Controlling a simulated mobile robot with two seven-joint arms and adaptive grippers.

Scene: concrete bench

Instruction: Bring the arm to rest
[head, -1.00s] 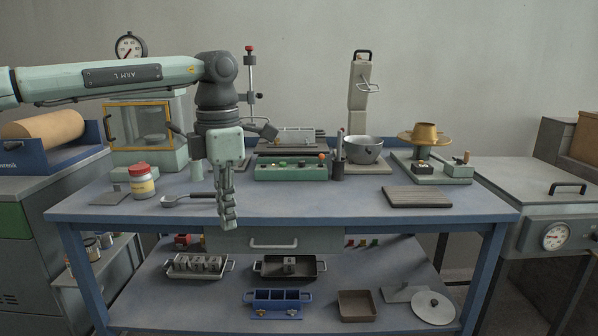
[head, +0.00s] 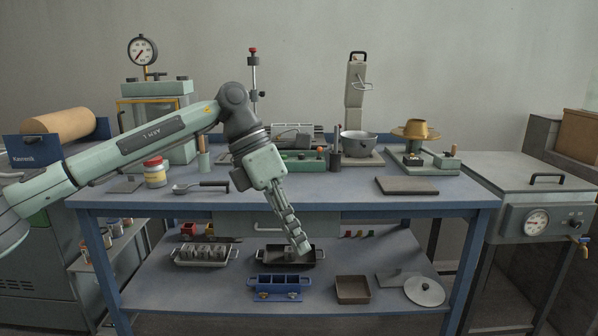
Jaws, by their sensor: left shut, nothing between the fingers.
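My left arm comes in from the left edge in the head view, labelled on its upper link. Its elbow bends above the bench and the forearm slants down to the right. My left gripper (head: 303,249) is shut and empty. It hangs in front of the bench's front edge and overlaps the lower shelf in the picture, over the dark tray (head: 269,257). It does not appear to hold or touch anything. The blue bench (head: 350,203) stands behind the gripper. My right gripper is not in view.
On the bench stand a red-lidded jar (head: 155,173), a ladle (head: 201,187), a grey bowl (head: 359,146) and a dark board (head: 407,186). The lower shelf holds a blue rack (head: 280,283) and a brown tray (head: 352,290). A chest with a dial (head: 536,222) stands at the right.

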